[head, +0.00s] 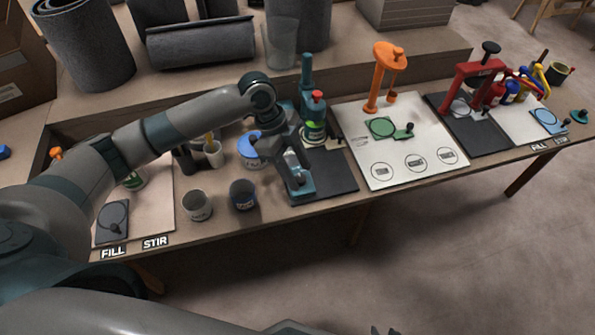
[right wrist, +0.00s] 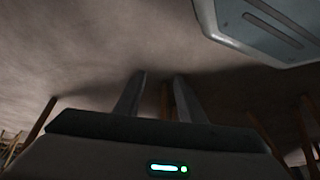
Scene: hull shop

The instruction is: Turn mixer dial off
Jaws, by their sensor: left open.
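The teal mixer (head: 306,75) stands on a dark mat (head: 335,170) at the middle of the bench, with a red knob (head: 317,96) on it and a green-banded can (head: 314,132) beneath. Its teal base (head: 301,190) reaches toward the front edge. My left gripper (head: 297,168) is open, pointing down over the front of this base, and hides part of it. I cannot make out the dial or its setting, nor whether the fingers touch it. My right gripper (right wrist: 158,95) is open and empty in the right wrist view, low and away from the bench.
A grey can (head: 198,205) and a dark blue can (head: 243,194) stand left of the mat. A blue-lidded tub (head: 250,150) is close to my left gripper. An orange stand (head: 384,75) on a white board (head: 365,140) and a red press (head: 470,80) are to the right.

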